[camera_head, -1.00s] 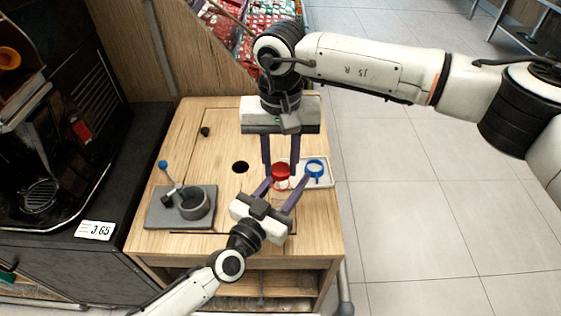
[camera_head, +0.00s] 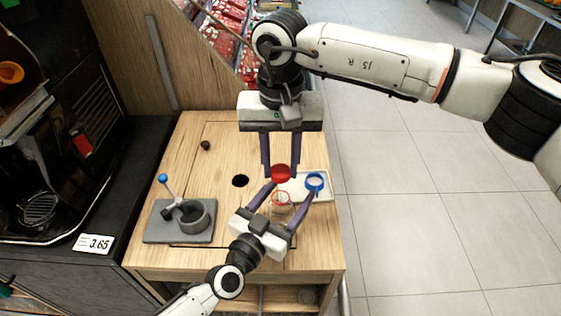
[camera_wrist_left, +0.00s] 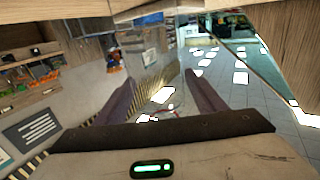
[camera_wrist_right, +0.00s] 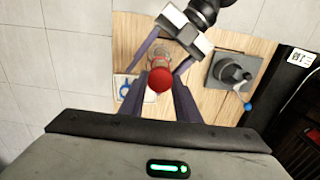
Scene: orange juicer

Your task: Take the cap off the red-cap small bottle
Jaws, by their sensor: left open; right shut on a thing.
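The red cap (camera_head: 280,172) is between the fingers of my right gripper (camera_head: 279,177), which is shut on it. The cap sits above a small clear bottle with a red ring at its neck (camera_head: 281,198), with a visible gap between them. My left gripper (camera_head: 291,189) is open, its fingers on either side of the bottle. In the right wrist view the red cap (camera_wrist_right: 160,79) covers part of the bottle (camera_wrist_right: 160,54). In the left wrist view the clear bottle is hard to make out between the open fingers (camera_wrist_left: 162,90).
A white tray (camera_head: 318,194) with a blue ring-shaped item (camera_head: 315,181) lies right of the bottle. A grey press (camera_head: 180,224) with a blue-knobbed lever stands at the left. The wooden top has a dark hole (camera_head: 240,181) and a small black knob (camera_head: 205,145).

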